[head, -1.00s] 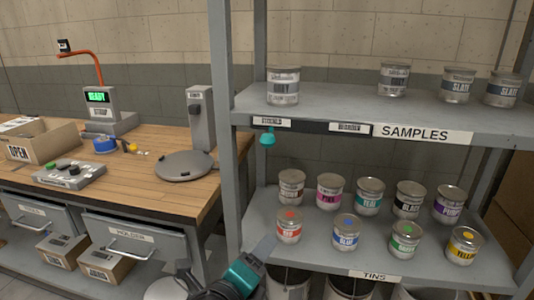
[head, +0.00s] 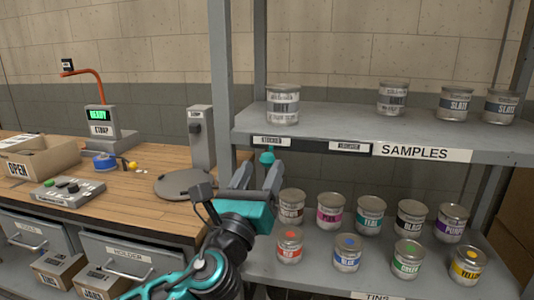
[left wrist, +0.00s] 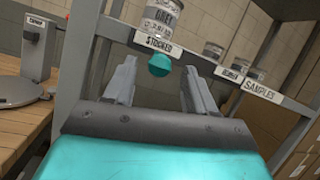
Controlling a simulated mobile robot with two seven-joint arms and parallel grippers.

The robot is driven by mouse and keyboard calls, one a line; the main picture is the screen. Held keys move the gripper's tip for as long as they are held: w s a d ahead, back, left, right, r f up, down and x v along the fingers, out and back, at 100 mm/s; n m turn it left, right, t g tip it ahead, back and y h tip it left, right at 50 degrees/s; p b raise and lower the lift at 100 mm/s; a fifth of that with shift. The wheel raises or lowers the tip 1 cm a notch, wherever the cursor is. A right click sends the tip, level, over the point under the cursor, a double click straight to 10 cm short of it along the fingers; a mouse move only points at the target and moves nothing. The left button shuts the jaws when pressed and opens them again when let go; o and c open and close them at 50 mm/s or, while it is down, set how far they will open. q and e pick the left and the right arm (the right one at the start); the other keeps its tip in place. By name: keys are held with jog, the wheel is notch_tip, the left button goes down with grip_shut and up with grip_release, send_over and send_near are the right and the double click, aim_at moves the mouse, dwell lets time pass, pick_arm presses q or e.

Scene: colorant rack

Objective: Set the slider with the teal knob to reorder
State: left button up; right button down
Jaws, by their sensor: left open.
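The teal knob (head: 267,157) hangs from the slider rail (head: 311,146) on the front edge of the upper shelf. It is at the left end, under the "STOCKED" label (head: 271,141). The other label, "REORDER" (head: 349,147), is at the right end of the rail. My left gripper (head: 256,176) is open just below and in front of the knob, pointing up toward it. In the left wrist view the knob (left wrist: 160,65) shows between the two fingertips, beyond them, and none is seen touching it. My right gripper is not in view.
Sample tins, including a grey one (head: 283,104), stand on the upper shelf (head: 330,118). Several coloured tins stand on the lower shelf, close to my left gripper's right side. The shelf's left post (head: 222,75) is near my arm. A workbench (head: 140,188) stands at left.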

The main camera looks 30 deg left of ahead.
aim_at(264, 165)
pick_arm(q)
jog(key=shift+x, duration=2.15)
jog(key=shift+f, duration=0.1)
grip_shut()
